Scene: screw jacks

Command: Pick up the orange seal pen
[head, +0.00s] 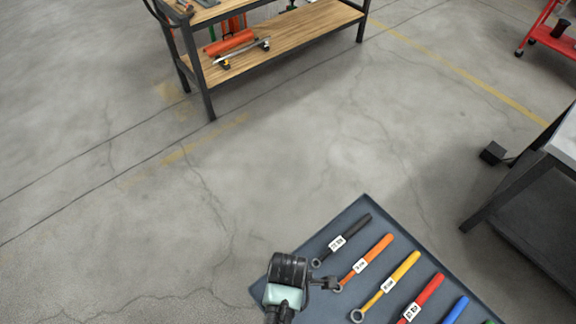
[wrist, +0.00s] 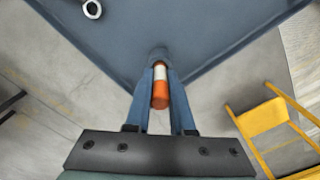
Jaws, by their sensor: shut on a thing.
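The orange seal pen (wrist: 160,94) is between the two fingers of my gripper (wrist: 160,80) in the wrist view. In the head view my gripper (head: 327,283) is at the tray's left corner, beside the ring end of an orange-handled wrench (head: 372,255). I cannot make out the pen in the head view. Whether the pen touches the tray is unclear.
The tray (head: 318,240) also holds black (head: 350,233), yellow (head: 400,270), red (head: 428,290) and blue (head: 458,307) labelled tools. A wooden-shelved bench (head: 285,40) stands at the back, a dark table (head: 530,190) at right. Floor between is clear.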

